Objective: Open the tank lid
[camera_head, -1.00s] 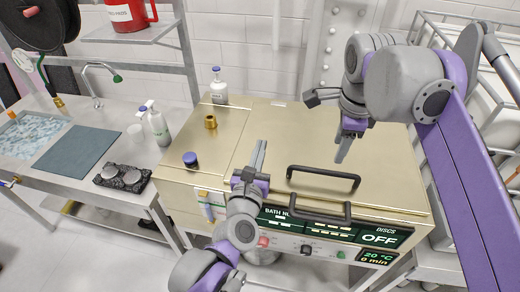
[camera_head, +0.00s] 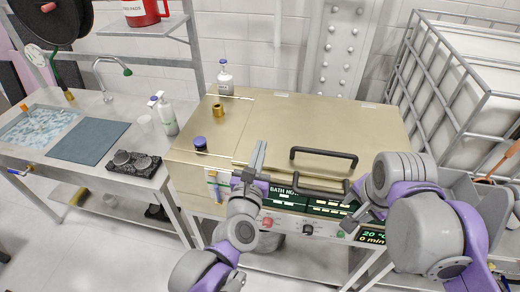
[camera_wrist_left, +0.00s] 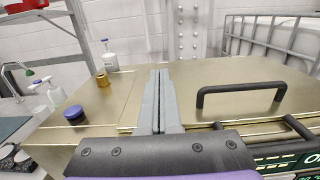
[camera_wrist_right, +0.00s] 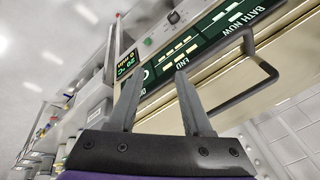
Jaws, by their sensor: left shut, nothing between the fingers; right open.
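The tank's brass-coloured lid (camera_head: 320,120) lies flat and closed on top of the tank. A black bar handle (camera_head: 325,153) stands on it near the front; it also shows in the left wrist view (camera_wrist_left: 240,89). A second black handle (camera_head: 318,191) sits lower at the tank's front edge. My left gripper (camera_head: 260,146) is shut and empty, left of the lid handle and apart from it. My right gripper (camera_head: 350,222) is open and empty in front of the control panel; in the right wrist view its fingers (camera_wrist_right: 156,82) are spread below the panel and a black handle (camera_wrist_right: 262,75).
A dark blue cap (camera_head: 200,143), a brass fitting (camera_head: 218,110) and a white bottle (camera_head: 225,78) stand on the tank's left part. A sink bench (camera_head: 60,170) is on the left. A caged white container (camera_head: 485,120) stands to the right.

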